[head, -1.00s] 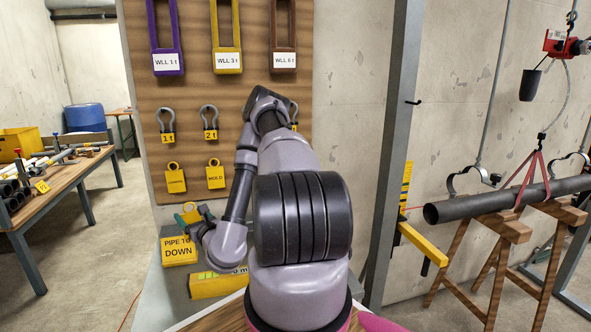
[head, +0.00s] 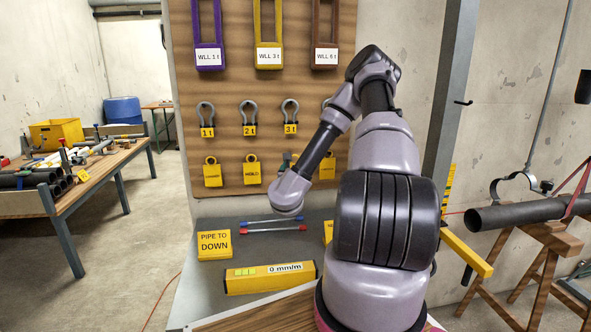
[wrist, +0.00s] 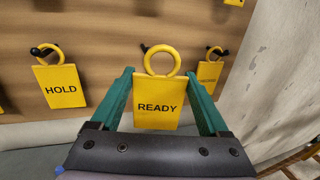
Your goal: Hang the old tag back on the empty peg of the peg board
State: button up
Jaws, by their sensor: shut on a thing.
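The yellow READY tag (wrist: 157,116) is between the green fingers of my gripper (wrist: 160,85) in the wrist view, upright with its ring on top. My gripper is shut on it. A black peg (wrist: 145,47) shows at the upper left edge of that ring; I cannot tell whether the ring is around it. The wooden peg board (head: 230,95) stands behind. In the head view my gripper (head: 287,160) is at the board's lower row, mostly hidden by my arm, which also hides the held tag.
The HOLD tag (wrist: 60,87) hangs on a peg left of the held tag, and another yellow tag (wrist: 209,74) hangs to the right. Shackles (head: 249,115) hang above. Below, a grey bench top carries a PIPE TO DOWN sign (head: 214,244) and a yellow level (head: 270,277).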

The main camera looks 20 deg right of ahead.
jog(key=w+d+f, duration=0.1)
jog(key=w+d, duration=0.1)
jog(key=w, duration=0.6)
jog(key=shift+w+d, duration=0.25)
jog(key=shift+w, duration=0.15)
dwell(0.5)
jog(key=shift+f, duration=0.2)
jog(key=shift+f, duration=0.2)
dwell(0.3)
